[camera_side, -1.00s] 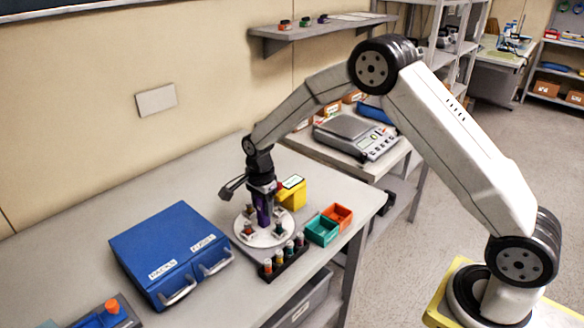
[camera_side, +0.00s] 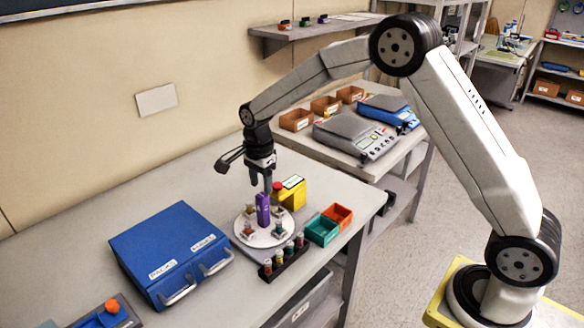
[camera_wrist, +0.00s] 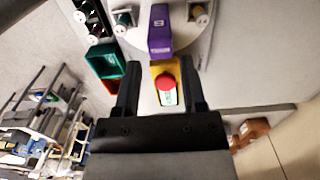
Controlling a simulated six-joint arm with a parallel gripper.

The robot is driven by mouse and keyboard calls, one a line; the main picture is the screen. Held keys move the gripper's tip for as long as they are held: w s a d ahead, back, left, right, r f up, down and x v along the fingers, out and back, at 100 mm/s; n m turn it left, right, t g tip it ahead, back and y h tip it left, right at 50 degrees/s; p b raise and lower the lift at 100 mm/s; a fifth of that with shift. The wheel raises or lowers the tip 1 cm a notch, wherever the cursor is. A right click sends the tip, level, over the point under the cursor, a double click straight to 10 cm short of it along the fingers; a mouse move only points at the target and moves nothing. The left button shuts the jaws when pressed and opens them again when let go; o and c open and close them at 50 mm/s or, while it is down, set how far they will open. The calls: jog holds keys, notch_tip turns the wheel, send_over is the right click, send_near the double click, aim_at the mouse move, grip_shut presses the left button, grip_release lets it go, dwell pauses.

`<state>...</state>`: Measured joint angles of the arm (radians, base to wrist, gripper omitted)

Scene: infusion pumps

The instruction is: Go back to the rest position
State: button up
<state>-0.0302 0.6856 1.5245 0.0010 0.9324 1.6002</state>
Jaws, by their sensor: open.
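My gripper (camera_side: 261,180) is open and empty, held above the round white turntable (camera_side: 243,231) on the table. A purple block (camera_side: 263,209) stands upright on the turntable, below the fingertips and apart from them. In the wrist view the purple block (camera_wrist: 159,30) lies beyond the two spread fingers (camera_wrist: 163,85). A yellow box with a red button (camera_side: 291,193) stands behind the turntable; the red button (camera_wrist: 165,82) shows between the fingers in the wrist view. Small vials sit around the turntable.
A blue drawer box (camera_side: 172,252) stands to the left. A dark rack of several vials (camera_side: 283,259) is in front of the turntable, with a teal bin (camera_side: 322,229) and an orange bin (camera_side: 338,214) to its right. A wall shelf (camera_side: 322,30) hangs behind my arm.

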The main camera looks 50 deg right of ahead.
jog(key=shift+r, duration=0.35)
